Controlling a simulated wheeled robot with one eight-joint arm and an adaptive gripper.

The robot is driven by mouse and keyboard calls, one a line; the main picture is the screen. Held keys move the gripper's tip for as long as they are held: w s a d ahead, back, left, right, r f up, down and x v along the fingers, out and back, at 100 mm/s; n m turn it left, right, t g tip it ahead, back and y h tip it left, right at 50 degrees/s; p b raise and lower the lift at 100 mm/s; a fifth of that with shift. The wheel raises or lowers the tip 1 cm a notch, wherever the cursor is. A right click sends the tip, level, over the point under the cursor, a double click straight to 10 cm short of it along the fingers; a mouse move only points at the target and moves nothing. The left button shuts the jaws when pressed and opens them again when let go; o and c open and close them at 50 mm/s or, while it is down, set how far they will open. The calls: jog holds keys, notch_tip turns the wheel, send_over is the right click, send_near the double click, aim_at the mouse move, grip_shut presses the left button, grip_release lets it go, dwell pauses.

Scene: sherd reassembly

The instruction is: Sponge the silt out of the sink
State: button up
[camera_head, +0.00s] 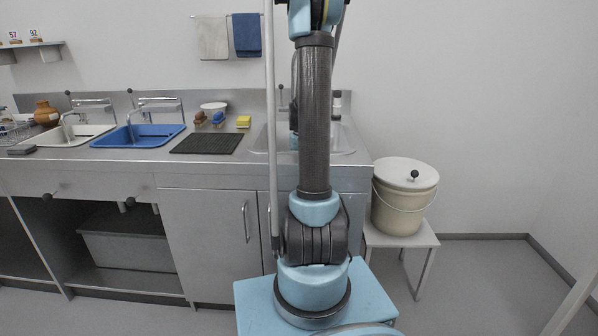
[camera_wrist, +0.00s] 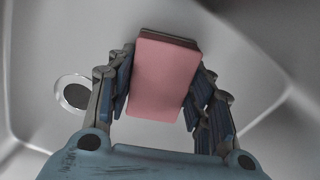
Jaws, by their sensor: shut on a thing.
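My gripper (camera_wrist: 161,86) shows in the wrist view, shut on a pink sponge (camera_wrist: 164,78) with a finger on each side. The sponge has a dark strip along its far edge. Below them is a smooth grey basin, the sink (camera_wrist: 262,65), with a round drain (camera_wrist: 74,94) at the left. I see no clear patch of silt in the visible basin; the area behind the sponge and gripper is hidden. In the head view my arm covers much of the steel sink (camera_head: 345,138) at the counter's right end, and my gripper does not show.
Left along the counter are a black mat (camera_head: 206,143), a blue basin (camera_head: 130,136) and a white basin (camera_head: 62,136). A lidded bucket (camera_head: 403,197) sits on a stool at right.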

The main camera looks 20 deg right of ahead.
jog(key=shift+a, duration=0.2)
jog(key=shift+w+a+r, duration=0.1)
jog(key=shift+w+a, duration=0.3)
jog(key=shift+a, duration=0.8)
jog(key=shift+w+a, duration=0.45)
jog(key=shift+a, duration=0.75)
jog(key=shift+w+a+r, duration=0.1)
jog(key=shift+w+a, duration=0.3)
jog(key=shift+a, duration=0.8)
jog(key=shift+w+a+f, duration=0.1)
jog(key=shift+w+a, duration=0.1)
jog(key=shift+a, duration=0.4)
jog(key=shift+w+a+f, duration=0.1)
jog(key=shift+w+a, duration=0.1)
jog(key=shift+a, duration=0.45)
jog(key=shift+w+a, duration=0.2)
jog(key=shift+a, duration=0.4)
jog(key=shift+w+d, duration=0.25)
jog(key=shift+w, duration=0.45)
jog(key=shift+w+d, duration=0.25)
jog(key=shift+w, duration=0.4)
jog(key=shift+s+d, duration=0.25)
jog(key=shift+d, duration=0.4)
jog(key=shift+s+d, duration=0.2)
jog(key=shift+d, duration=0.4)
jog(key=shift+s+d, duration=0.25)
jog(key=shift+d, duration=0.4)
